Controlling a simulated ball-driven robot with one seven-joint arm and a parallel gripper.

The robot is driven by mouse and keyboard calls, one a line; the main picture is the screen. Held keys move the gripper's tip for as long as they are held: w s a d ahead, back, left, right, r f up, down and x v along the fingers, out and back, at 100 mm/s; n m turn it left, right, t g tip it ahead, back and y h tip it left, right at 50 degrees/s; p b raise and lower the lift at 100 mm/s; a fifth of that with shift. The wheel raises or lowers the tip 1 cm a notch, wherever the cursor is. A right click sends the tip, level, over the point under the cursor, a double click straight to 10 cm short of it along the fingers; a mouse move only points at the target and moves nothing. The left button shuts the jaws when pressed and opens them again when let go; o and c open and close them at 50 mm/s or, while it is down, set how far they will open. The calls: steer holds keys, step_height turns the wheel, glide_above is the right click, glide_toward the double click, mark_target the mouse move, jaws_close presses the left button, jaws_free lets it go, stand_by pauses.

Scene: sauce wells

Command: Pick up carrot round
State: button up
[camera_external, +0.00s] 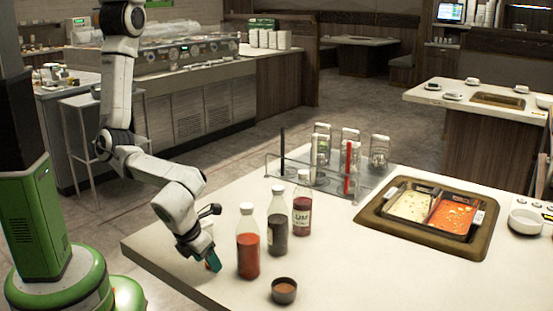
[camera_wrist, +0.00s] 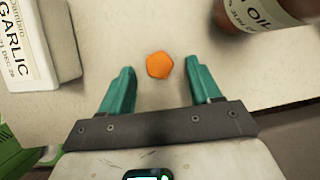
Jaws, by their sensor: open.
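The carrot round (camera_wrist: 159,65) is a small orange disc lying flat on the pale tabletop in the wrist view. My gripper (camera_wrist: 156,82) has two teal fingers, spread apart. In the external view my gripper (camera_external: 213,262) is low over the near left part of the table, pointing down. The carrot round cannot be made out in that view.
A white container labelled garlic (camera_wrist: 40,45) stands left of the fingers, and an oil bottle (camera_wrist: 230,14) stands right. On the table (camera_external: 190,285) are a red sauce bottle (camera_external: 248,245), two more bottles, a small sauce bowl (camera_external: 284,290) and a hot pot (camera_external: 432,212). The table edge is close.

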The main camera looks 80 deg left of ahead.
steer(key=shift+f, duration=0.1)
steer(key=c, duration=1.1)
step_height(320, 180, up, 18)
steer(key=p, duration=0.3)
